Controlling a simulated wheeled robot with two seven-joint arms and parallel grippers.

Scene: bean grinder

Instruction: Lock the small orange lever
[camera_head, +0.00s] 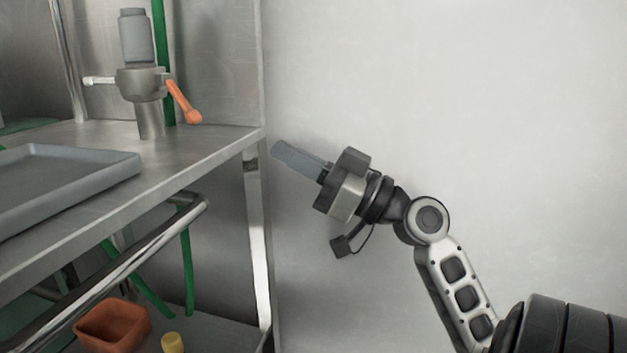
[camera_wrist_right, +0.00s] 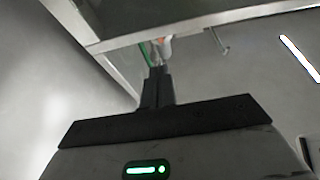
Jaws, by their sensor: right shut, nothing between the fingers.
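The small orange lever (camera_head: 183,103) sticks out to the lower right from the metal collar of the bean grinder (camera_head: 139,80), which stands at the back right of the metal table. My right gripper (camera_head: 277,149) is right of the table's corner, apart from the lever and lower than it. Its fingers point left and are shut with nothing between them. In the right wrist view the shut fingers (camera_wrist_right: 157,85) point up towards the table edge, and a small orange part (camera_wrist_right: 165,46) shows just beyond their tips. My left gripper is not in view.
A grey tray (camera_head: 60,178) lies on the metal table (camera_head: 215,143). A rail (camera_head: 130,262) runs along the table's front. An orange bin (camera_head: 112,326) and a yellow object (camera_head: 172,343) sit below.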

